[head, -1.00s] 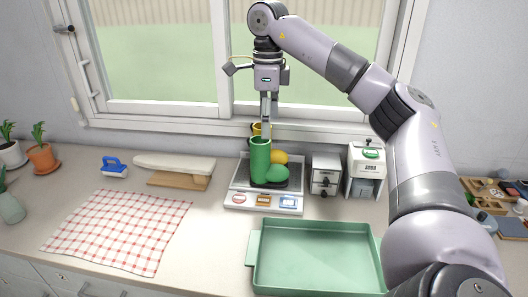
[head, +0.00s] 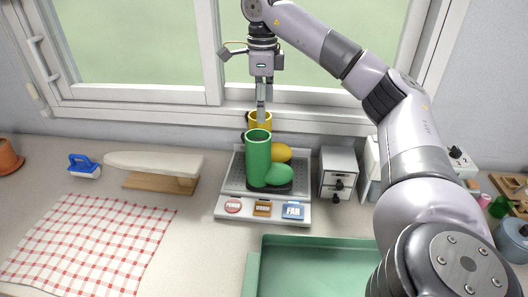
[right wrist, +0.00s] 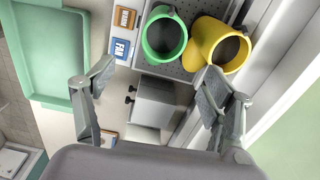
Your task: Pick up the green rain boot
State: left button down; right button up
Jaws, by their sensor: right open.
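The green rain boot (head: 258,160) stands upright on a grey mesh tray, its toe pointing right. In the right wrist view I look down into its round opening (right wrist: 148,38). A yellow boot (head: 282,153) stands behind it, partly hidden; in the right wrist view it is to the right of the green one (right wrist: 205,38). My right gripper (head: 262,108) hangs pointing down above and just behind the green boot's top. In the right wrist view its fingers (right wrist: 160,78) are wide apart with nothing between them. My left gripper is out of view.
The tray is on a white panel base (head: 262,214) with labelled buttons. A small drawer cabinet (head: 338,172) stands close to its right. A green basin (head: 315,242) is in front. A checked cloth (head: 90,240), blue brush (head: 84,166) and ironing board (head: 155,163) lie left. The window is behind.

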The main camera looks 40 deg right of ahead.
aim_at(261, 135)
notch_tip(261, 135, down, 5)
jog(key=shift+d+f+p, duration=0.1)
jog(key=shift+f+p, duration=0.05)
jog(key=shift+p, duration=0.2)
jog(key=shift+f+p, duration=0.3)
jog(key=shift+f, duration=0.2)
jog(key=f, duration=0.1)
jog(key=f+p, duration=0.1)
jog(key=f, duration=0.1)
jog(key=shift+w+f, duration=0.3)
jog(key=shift+f, duration=0.45)
grip_shut()
